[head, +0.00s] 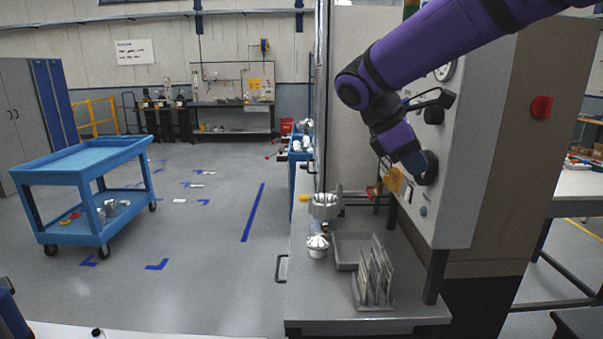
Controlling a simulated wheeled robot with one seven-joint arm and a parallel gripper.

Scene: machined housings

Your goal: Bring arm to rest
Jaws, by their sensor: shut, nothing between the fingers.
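My purple arm (420,50) reaches in from the top right and bends down at a dark joint. My gripper (420,166), at its end, is small in the picture, shut and empty. It appears in front of the light grey machine panel (452,150), close to a dark round part on it. I cannot tell whether it touches the panel. The fingertips are hard to make out.
Below is a grey bench (310,310) with a metal housing (325,206), a smaller metal part (317,246), a grey tray (345,250) and a rack of upright plates (373,275). A blue cart (80,160) stands left.

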